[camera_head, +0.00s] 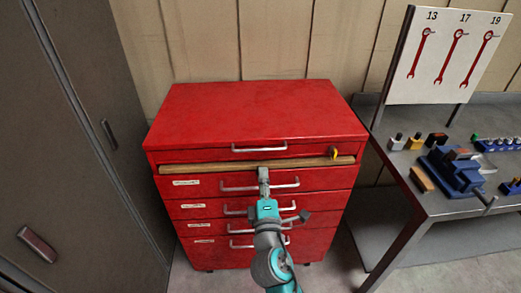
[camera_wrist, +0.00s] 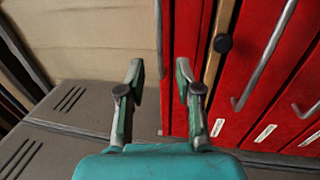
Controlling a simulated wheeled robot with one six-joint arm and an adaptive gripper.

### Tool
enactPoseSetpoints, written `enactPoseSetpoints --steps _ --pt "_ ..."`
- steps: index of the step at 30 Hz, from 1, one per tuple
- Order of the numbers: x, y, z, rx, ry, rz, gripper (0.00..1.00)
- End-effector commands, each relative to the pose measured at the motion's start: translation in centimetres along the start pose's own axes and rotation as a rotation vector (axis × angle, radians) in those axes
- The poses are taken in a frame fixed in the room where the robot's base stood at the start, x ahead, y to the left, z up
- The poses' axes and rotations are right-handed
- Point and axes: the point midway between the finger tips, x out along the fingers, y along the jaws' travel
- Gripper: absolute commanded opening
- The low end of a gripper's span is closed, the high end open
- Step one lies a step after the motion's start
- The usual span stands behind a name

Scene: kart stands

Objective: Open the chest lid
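The red chest (camera_head: 250,115) stands in the middle of the head view with its top lid lying flat and closed. A silver handle (camera_head: 259,148) runs across the lid's front edge. My gripper (camera_head: 263,174) is in front of the chest, below that handle in the picture; depth between them is hard to judge. In the wrist view my gripper (camera_wrist: 161,84) has its two fingers apart with nothing between them. The chest's red front (camera_wrist: 187,50) stands sideways at the right there, just past the right finger. I cannot make out the lid handle there.
A grey cabinet (camera_head: 75,150) stands at left. A workbench (camera_head: 415,205) with tools and a blue vise (camera_head: 455,172) is at right.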

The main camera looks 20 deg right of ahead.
Motion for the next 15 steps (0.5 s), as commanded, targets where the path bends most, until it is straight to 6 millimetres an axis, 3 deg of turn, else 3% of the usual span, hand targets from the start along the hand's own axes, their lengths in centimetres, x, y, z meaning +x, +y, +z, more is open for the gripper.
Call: enactPoseSetpoints --steps 5,15 --pt "1.4 0.1 0.0 -0.002 -0.003 0.002 0.34" --pt "7.2 0.1 0.1 0.0 -0.003 0.002 0.34"
